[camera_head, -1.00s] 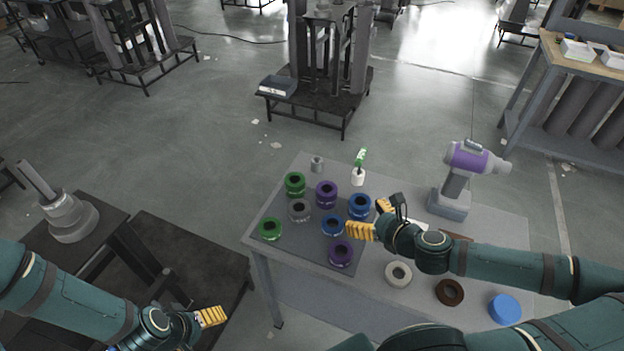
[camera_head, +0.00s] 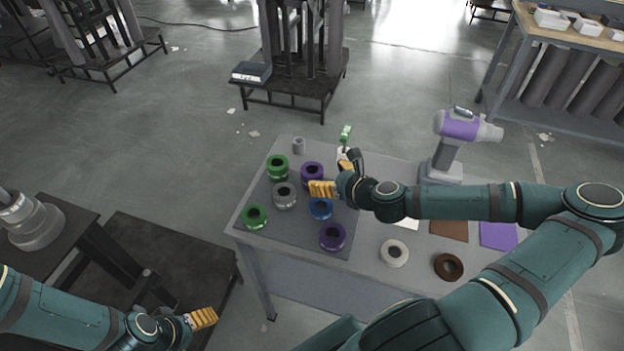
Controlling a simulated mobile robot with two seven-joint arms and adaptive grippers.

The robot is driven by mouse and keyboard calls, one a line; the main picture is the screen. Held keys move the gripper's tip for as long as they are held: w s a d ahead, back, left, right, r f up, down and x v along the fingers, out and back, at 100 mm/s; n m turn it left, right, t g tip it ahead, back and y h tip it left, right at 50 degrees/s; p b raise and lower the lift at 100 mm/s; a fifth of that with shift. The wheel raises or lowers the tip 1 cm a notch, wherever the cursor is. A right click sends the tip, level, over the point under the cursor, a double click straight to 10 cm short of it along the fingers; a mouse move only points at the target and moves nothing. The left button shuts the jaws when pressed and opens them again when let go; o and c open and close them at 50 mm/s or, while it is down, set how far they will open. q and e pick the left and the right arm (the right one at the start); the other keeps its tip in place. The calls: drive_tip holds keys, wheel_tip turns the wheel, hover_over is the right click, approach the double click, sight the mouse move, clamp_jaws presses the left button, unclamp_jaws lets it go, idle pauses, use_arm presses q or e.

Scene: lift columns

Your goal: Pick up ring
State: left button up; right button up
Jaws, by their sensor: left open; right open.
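Several rings stand on a dark mat on the grey table. Two are green (camera_head: 277,168) (camera_head: 256,217), one is grey (camera_head: 285,196), two are purple (camera_head: 312,174) (camera_head: 332,236), and one blue ring (camera_head: 320,209) shows beside my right gripper. A second blue ring is hidden behind that gripper. A white ring (camera_head: 394,253) and a brown ring (camera_head: 448,266) lie on the right side of the table. My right gripper (camera_head: 330,178) is open over the mat, its yellow fingers among the rings. My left gripper (camera_head: 201,320) is open and empty, left of the table.
A purple and grey drill (camera_head: 457,140) stands at the table's back right. A small green-topped bottle (camera_head: 346,133) and a grey cylinder (camera_head: 298,146) stand at the back. A brown square (camera_head: 449,230) and a purple square (camera_head: 497,235) lie at the right.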

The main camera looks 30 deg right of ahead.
sight(308, 169)
drive_tip(key=b+x, duration=0.1)
drive_tip(key=x, duration=0.4)
drive_tip(key=shift+f, duration=0.2)
drive_tip(key=shift+w+a+f+b, duration=0.1)
drive_tip(key=shift+w+f+b, duration=0.05)
drive_tip(key=shift+w+b, duration=0.25)
drive_tip(key=shift+c, duration=0.3)
drive_tip(key=c, duration=1)
